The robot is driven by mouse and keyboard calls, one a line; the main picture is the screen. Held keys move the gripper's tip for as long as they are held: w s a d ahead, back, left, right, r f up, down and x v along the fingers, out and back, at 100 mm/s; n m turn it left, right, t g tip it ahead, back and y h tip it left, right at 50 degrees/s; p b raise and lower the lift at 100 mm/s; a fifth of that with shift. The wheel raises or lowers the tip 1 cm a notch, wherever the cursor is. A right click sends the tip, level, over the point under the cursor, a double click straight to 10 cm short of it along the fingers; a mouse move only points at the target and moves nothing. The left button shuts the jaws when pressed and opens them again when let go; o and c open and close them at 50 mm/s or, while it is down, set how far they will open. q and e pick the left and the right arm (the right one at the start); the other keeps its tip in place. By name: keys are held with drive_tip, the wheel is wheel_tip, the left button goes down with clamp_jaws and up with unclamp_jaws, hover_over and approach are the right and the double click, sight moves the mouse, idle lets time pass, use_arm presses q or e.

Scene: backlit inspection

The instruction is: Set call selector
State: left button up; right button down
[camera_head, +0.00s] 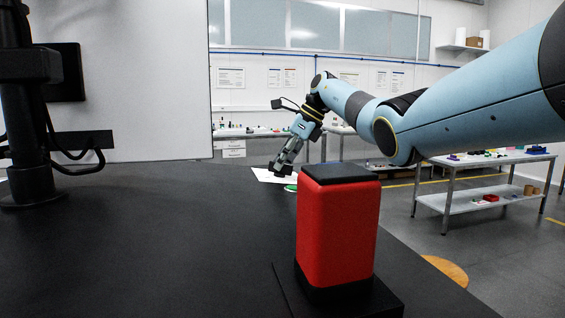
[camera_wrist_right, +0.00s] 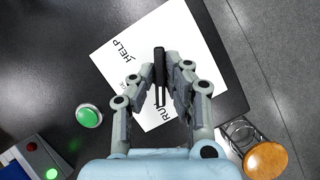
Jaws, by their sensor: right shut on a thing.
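The call selector's black handle (camera_wrist_right: 159,62) stands over a white sheet (camera_wrist_right: 112,52) in the right wrist view. The sheet carries the printed words HELP at its upper left and RUN lower down, partly covered; another small label is partly hidden by a finger. My right gripper (camera_wrist_right: 164,78) is shut on the handle, with one finger on each side. Which label the handle points at I cannot tell. In the head view my right gripper (camera_head: 283,168) reaches down at the white sheet (camera_head: 264,176) near the table's far edge. My left gripper is not in view.
A green button (camera_wrist_right: 89,116) is left of the sheet, with a box of small lights (camera_wrist_right: 38,160) beyond it. A large red block with a black top (camera_head: 338,235) stands in the foreground. A black stand (camera_head: 22,150) is at the left. The table's middle (camera_head: 170,240) is clear.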

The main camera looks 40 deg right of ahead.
drive_tip(key=c, duration=1.4)
unclamp_jaws()
drive_tip(key=v, duration=1.2)
